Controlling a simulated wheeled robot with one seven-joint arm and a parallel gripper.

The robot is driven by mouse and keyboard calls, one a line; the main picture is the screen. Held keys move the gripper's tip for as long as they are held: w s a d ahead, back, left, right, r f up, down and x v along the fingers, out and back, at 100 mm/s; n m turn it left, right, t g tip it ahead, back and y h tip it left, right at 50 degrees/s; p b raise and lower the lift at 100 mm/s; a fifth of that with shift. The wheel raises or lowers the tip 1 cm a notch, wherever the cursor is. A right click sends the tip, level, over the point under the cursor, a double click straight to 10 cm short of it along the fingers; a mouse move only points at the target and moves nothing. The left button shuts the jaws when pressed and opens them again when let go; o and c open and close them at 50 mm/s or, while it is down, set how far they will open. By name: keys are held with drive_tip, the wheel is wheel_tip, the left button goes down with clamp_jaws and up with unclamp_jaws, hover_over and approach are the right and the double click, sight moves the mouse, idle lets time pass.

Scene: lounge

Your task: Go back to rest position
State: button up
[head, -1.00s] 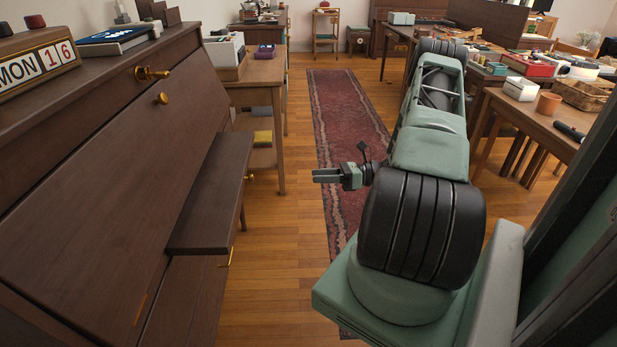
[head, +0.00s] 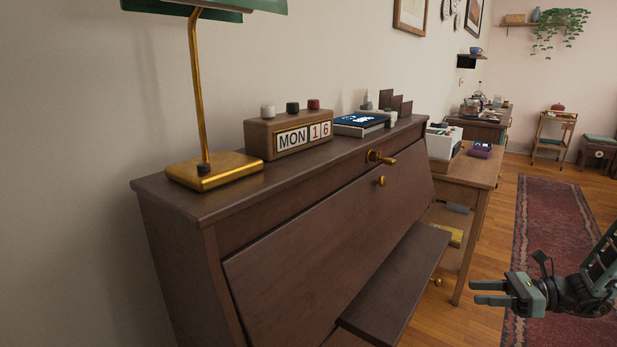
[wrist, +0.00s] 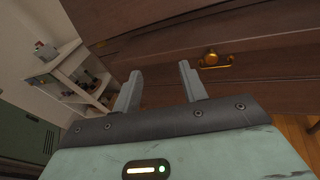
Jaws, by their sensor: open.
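My gripper (head: 491,293) is at the lower right of the head view, over the wooden floor and the edge of the red rug, right of the dark wooden desk (head: 320,250). Its two fingers are apart with nothing between them. In the wrist view the open gripper (wrist: 160,88) points toward dark wooden furniture with a brass handle (wrist: 215,60); the fingers appear clear of it, though the distance is hard to tell. Most of my arm is outside the head view.
The desk has a projecting lower ledge (head: 398,283) left of my gripper. A brass lamp (head: 215,170), a calendar block (head: 290,134) and a book (head: 361,123) stand on top. A side table (head: 478,170) is behind. The red rug (head: 555,225) is open floor.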

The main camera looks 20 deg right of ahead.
drive_tip(key=s+a+r+n+g+h+p, duration=0.1)
drive_tip(key=a+r+n+g, duration=0.35)
drive_tip(key=a, duration=0.35)
drive_tip(key=s+a+r+n+g+h+p, duration=0.1)
drive_tip(key=a+r+n+g+h, duration=0.1)
drive_tip(key=a+r+n+g, duration=0.45)
drive_tip(key=a+r+n+g+h+p, duration=0.15)
drive_tip(key=a+n, duration=0.25)
drive_tip(key=a, duration=0.6)
drive_tip(key=s+a+r+n+t+h+p, duration=0.2)
drive_tip(key=s+a+r+n+h, duration=0.2)
drive_tip(key=s+a+n, duration=0.3)
drive_tip(key=s+a+r+n+t+h+p, duration=0.2)
drive_tip(key=s+a+r+n+h+p, duration=0.1)
drive_tip(key=s+a+r+n, duration=0.4)
drive_tip(key=s+n+h, duration=0.1)
drive_tip(key=s+n, duration=0.2)
drive_tip(key=n, duration=0.1)
drive_tip(key=shift+n+h, duration=0.35)
drive_tip(key=shift+n, duration=0.05)
drive_tip(key=shift+a+r, duration=0.1)
